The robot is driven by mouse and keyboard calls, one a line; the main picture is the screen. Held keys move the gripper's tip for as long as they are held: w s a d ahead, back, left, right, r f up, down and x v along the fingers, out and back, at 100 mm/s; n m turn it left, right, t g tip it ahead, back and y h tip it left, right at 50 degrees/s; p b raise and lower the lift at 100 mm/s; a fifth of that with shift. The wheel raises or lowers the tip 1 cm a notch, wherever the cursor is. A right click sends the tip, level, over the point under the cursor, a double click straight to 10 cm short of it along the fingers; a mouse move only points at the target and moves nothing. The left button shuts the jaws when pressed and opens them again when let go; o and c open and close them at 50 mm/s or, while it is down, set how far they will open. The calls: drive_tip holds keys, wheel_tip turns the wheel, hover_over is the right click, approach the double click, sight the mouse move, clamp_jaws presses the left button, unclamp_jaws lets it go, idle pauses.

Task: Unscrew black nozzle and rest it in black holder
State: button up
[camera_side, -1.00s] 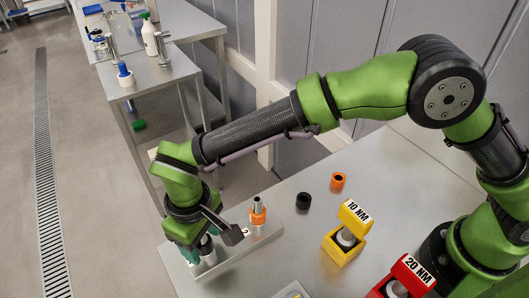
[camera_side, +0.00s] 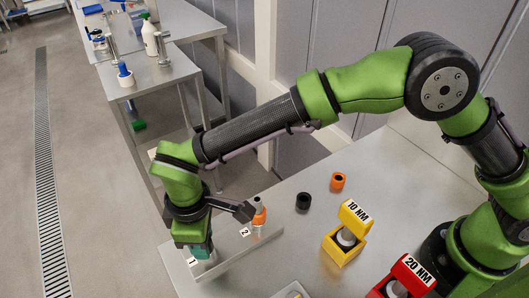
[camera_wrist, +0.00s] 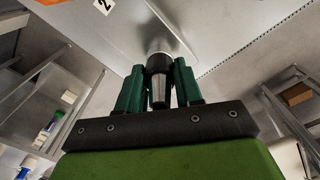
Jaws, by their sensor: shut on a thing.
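In the wrist view, the black nozzle (camera_wrist: 159,64) with its metal tip (camera_wrist: 159,90) is between the green fingers of my gripper (camera_wrist: 160,76), which is shut on it. In the side view, my gripper (camera_side: 200,250) is over the station labelled 1 on the metal plate (camera_side: 232,258), and the nozzle is hidden behind the fingers. The black holder (camera_side: 303,201) is a short dark ring standing on the table to the right, apart from my gripper. I cannot tell whether the nozzle is still threaded to its base.
An orange nozzle (camera_side: 260,215) stands at station 2, close beside my wrist. An orange holder (camera_side: 338,181) is behind the black one. A yellow 10 NM box (camera_side: 345,245) and a red 20 NM box (camera_side: 401,282) stand at the right. The table around the holders is clear.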

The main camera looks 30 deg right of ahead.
drive_tip(key=n, duration=0.5)
drive_tip(key=shift+n, duration=0.6)
drive_tip(key=n, duration=0.6)
drive_tip(key=shift+n, duration=0.4)
drive_tip(key=n, duration=0.4)
drive_tip(key=shift+n, duration=0.3)
